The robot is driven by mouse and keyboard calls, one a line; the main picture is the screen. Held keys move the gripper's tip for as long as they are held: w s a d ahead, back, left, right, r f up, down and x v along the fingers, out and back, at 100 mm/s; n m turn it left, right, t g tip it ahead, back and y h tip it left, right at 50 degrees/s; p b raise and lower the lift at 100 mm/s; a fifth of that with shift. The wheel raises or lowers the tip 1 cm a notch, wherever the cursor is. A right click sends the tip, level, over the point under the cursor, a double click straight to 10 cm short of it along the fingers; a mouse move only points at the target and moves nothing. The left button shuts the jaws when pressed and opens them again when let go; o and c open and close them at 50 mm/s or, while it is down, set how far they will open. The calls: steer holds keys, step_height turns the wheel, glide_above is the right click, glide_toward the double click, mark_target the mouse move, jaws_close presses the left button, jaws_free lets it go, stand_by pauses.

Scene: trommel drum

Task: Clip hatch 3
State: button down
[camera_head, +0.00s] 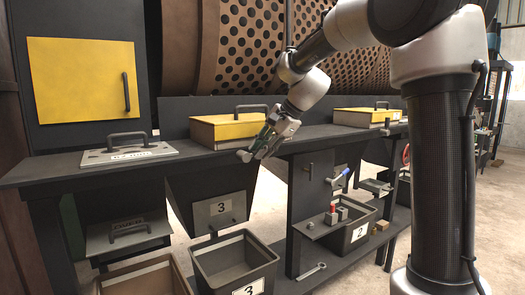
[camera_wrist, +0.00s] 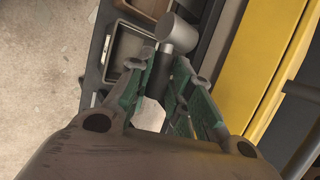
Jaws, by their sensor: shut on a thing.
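The yellow-topped hatch (camera_head: 230,128) with a dark top handle sits on the bench above the chute labelled 3 (camera_head: 218,210). Its lid looks down. In the wrist view a yellow edge (camera_wrist: 268,65) runs along the right. My gripper (camera_head: 262,146) is at the bench's front edge, just right of and in front of this hatch. In the wrist view its green-padded fingers (camera_wrist: 172,95) are closed around a dark rod (camera_wrist: 181,74) with a grey cylindrical head (camera_wrist: 178,33). I cannot tell whether the rod is fixed to the hatch. No clip is clearly visible.
A bin labelled 3 (camera_head: 236,268) stands below the chute. A grey plate with a handle (camera_head: 128,152) lies on the bench at left. Another yellow hatch (camera_head: 362,117) is at right. A blue-handled part (camera_head: 340,178) and small blocks (camera_head: 335,213) are below the bench.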

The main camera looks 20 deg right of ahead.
steer(key=h, duration=0.1)
steer(key=a+r+n+h, duration=0.1)
steer(key=r+t+h, duration=0.1)
steer(key=h, duration=0.1)
steer(key=shift+s+a+r+n, duration=0.1)
steer(key=shift+s+a+n, duration=0.2)
steer(key=a+t+h, duration=0.1)
steer(key=h, duration=0.1)
steer(key=a+r+n+t+h, duration=0.1)
steer(key=h, duration=0.1)
steer(key=s+a+n+t+h, duration=0.1)
steer(key=h, duration=0.2)
steer(key=shift+a+r, duration=0.2)
steer(key=shift+a, duration=0.1)
steer(key=shift+s+a+f+n+t+h, duration=0.1)
steer(key=shift+s+a+n+t+h, duration=0.1)
steer(key=shift+a+n+t+h, duration=0.4)
steer(key=shift+s+a+n+t+h, duration=0.2)
steer(key=shift+a+t+h, duration=0.1)
steer(key=shift+h, duration=0.5)
steer(key=c, duration=1.6)
jaws_free()
steer(key=shift+o, duration=0.2)
